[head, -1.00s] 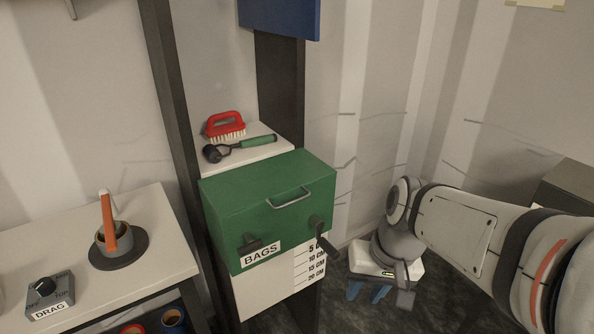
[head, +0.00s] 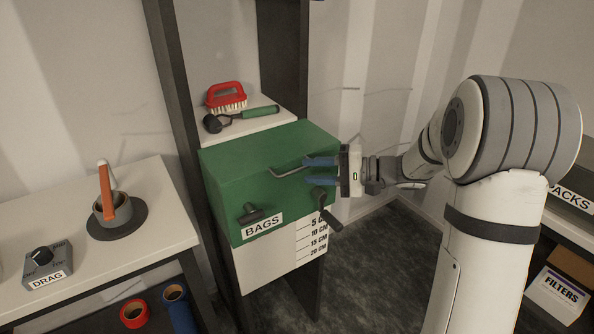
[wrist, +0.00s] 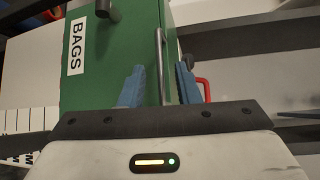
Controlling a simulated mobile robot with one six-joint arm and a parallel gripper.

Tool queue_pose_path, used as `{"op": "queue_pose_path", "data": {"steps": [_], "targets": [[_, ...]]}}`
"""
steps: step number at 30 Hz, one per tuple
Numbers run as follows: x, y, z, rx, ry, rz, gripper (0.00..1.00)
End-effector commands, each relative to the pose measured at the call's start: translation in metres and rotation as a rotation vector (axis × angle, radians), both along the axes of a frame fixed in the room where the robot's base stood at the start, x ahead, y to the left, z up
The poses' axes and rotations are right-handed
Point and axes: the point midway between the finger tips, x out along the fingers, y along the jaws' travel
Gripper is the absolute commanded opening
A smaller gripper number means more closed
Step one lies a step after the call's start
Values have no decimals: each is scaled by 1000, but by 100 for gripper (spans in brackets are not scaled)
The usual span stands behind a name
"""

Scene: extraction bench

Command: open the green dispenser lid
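The green dispenser (head: 232,191) carries a BAGS label and a bar handle (head: 288,171) on its upper front; its lid looks shut. A dark knob and a dark crank stick out lower on the front. My gripper (head: 308,171) is open at the right end of the handle, its two blue fingers one above the other in the head view. In the wrist view the handle (wrist: 160,62) lies between the spread fingers (wrist: 160,86). I cannot tell whether the fingers touch it; its right end is partly hidden by them.
A red brush (head: 226,95) and a green-handled roller (head: 247,116) lie on a white shelf behind the dispenser. A white bench (head: 150,190) with a DRAG box stands left. A FILTERS box (head: 560,292) is at lower right. Floor shows between dispenser and arm.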

Motion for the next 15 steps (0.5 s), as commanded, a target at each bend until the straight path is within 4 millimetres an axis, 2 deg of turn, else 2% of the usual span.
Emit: {"op": "queue_pose_path", "data": {"steps": [1, 6, 10, 15], "targets": [[1, 10, 0, 1, 1, 4, 30], [5, 35, -4, 0, 2, 3, 30], [8, 46, -6, 0, 2, 1, 30], [9, 49, -7, -1, 2, 0, 30]]}}
